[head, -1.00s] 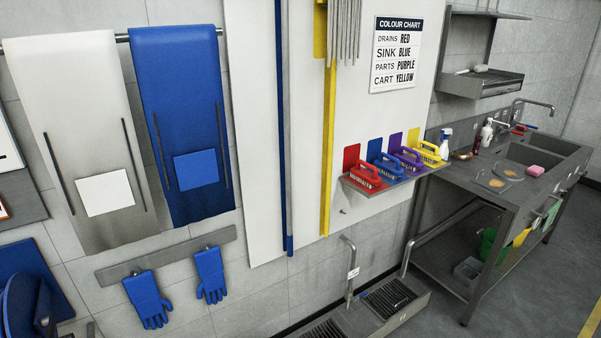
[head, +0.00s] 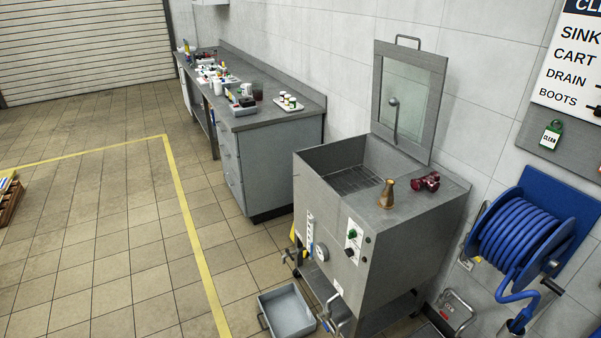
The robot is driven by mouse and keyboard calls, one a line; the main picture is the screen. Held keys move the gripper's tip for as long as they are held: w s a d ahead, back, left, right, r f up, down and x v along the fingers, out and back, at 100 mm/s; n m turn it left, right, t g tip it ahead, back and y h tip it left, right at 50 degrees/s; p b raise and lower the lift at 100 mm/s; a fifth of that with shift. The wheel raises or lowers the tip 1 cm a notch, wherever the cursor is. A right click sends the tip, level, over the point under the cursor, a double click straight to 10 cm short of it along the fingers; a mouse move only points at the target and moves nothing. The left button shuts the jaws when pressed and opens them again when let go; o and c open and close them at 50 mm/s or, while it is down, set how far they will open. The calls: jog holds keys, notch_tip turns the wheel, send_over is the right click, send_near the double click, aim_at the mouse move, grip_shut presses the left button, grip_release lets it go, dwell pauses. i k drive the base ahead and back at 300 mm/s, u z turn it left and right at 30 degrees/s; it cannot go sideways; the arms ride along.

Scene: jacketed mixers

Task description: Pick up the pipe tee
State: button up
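A dark red metallic fitting (head: 425,181) lies on the flat top of a steel washing unit (head: 400,220), near its back right. It looks like the pipe tee, but it is too small to be sure of its shape. A brass, cone-shaped piece (head: 386,194) stands upright on the same top, a little left of the red fitting and apart from it. My gripper is not in view.
The unit's open basin (head: 350,175) has a raised lid (head: 408,100) behind. A grey tray (head: 286,312) sits on the floor in front. A blue hose reel (head: 525,235) hangs at right. A cluttered bench (head: 270,120) stands behind left. Tiled floor at left is largely clear.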

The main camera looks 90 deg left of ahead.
aim_at(430, 182)
jog(key=u, duration=2.9)
jog(key=i, duration=2.15)
jog(key=u, duration=0.05)
